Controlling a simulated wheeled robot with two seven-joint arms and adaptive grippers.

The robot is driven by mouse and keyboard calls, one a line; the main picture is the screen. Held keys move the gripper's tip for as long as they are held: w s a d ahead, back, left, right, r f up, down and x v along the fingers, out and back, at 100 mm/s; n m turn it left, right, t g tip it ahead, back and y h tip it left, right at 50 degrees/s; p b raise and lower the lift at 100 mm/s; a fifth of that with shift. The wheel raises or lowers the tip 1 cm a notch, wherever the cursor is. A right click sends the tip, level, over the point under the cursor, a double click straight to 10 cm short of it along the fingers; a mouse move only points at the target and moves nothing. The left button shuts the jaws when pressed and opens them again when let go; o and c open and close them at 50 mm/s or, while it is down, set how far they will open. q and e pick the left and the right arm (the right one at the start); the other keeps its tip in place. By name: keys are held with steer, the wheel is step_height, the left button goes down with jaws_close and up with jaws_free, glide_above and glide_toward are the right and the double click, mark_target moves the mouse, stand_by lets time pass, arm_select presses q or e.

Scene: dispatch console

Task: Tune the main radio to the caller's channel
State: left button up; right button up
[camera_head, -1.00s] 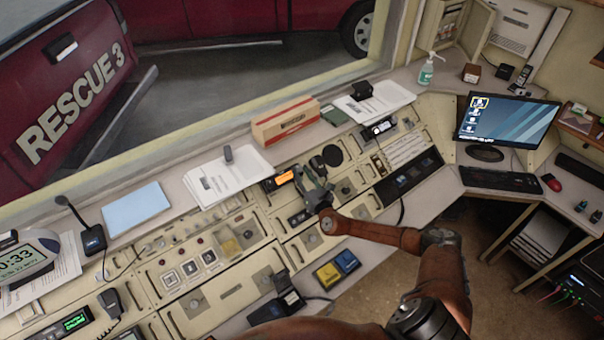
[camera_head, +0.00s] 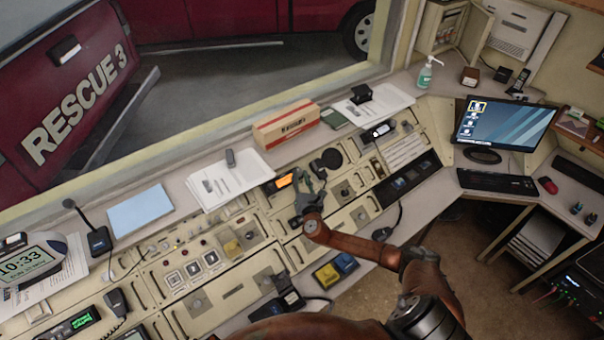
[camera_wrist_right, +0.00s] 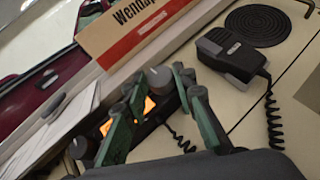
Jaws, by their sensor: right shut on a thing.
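A radio with a lit orange display (camera_head: 284,181) is set into the console's sloped panel; its lettering is too small to read. The display also shows in the right wrist view (camera_wrist_right: 148,106), partly hidden behind my fingers. My right gripper (camera_head: 309,184) is at this radio, just right of the display. In the wrist view its fingers (camera_wrist_right: 162,82) are shut on a round grey knob (camera_wrist_right: 160,78) at one end of the radio. A second grey knob (camera_wrist_right: 82,148) shows at the other end, outside the fingers. My left gripper is not in view.
A hand microphone (camera_wrist_right: 232,55) with a coiled cord lies close to the right gripper, near a round speaker (camera_wrist_right: 258,25). A cardboard box (camera_head: 286,122) and papers (camera_head: 230,178) lie on the ledge behind. A green-lit unit (camera_head: 72,323) is at lower left.

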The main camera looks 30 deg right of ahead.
steer(key=m+g+h+p, duration=0.1)
steer(key=m, duration=0.1)
steer(key=m+g+h+p, duration=0.1)
steer(key=h, duration=0.1)
steer(key=shift+w+a+r+m, duration=0.1)
steer(key=shift+a+r+m, duration=0.05)
steer(key=shift+a+m, duration=0.25)
steer(key=m+g+h, duration=0.1)
steer(key=m+g+p, duration=0.1)
steer(key=m, duration=0.1)
steer(key=shift+w+a+g+h, duration=0.15)
steer(key=shift+g+h, duration=0.25)
jaws_close()
steer(key=m+g, duration=0.1)
steer(key=m+g+h, duration=0.1)
steer(key=m, duration=0.1)
steer(key=shift+w+a+r+p, duration=0.1)
steer(key=shift+w+p, duration=0.1)
steer(key=shift+p, duration=0.15)
steer(key=shift+w+r+m+g, duration=0.1)
steer(key=shift+w+m+g, duration=0.05)
steer(key=shift+m+g, duration=1.45)
steer(key=o, duration=1.1)
jaws_free()
steer(key=shift+o, duration=0.2)
